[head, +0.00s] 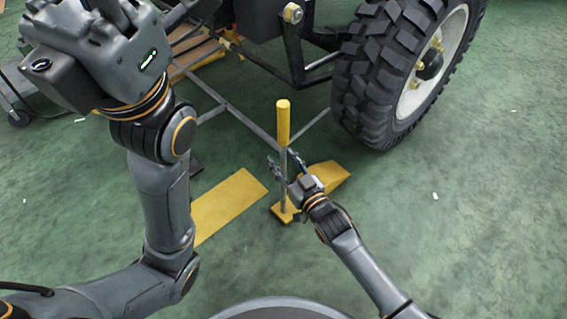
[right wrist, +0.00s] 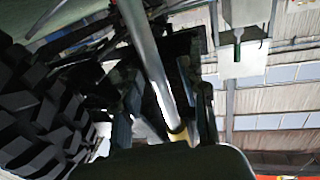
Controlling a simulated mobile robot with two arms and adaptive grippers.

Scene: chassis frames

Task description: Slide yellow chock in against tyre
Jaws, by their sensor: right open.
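The yellow chock (head: 328,177) is a wedge on the green floor, short of the big black tyre (head: 366,85); a small strip of floor shows between them. A grey post with a yellow grip (head: 283,122) stands upright from the chock's near left end. My right gripper (head: 285,168) is at the post, low above the chock. Its fingers are open, one on each side of the post. In the right wrist view the post (right wrist: 150,60) runs down between the dark fingers (right wrist: 163,120), and the tyre (right wrist: 40,120) fills the left.
A flat yellow strip (head: 228,205) lies on the floor left of the chock. Grey frame bars (head: 240,115) run low behind the post. The vehicle's dark underside (head: 295,50) hangs above. The floor right of the chock is clear.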

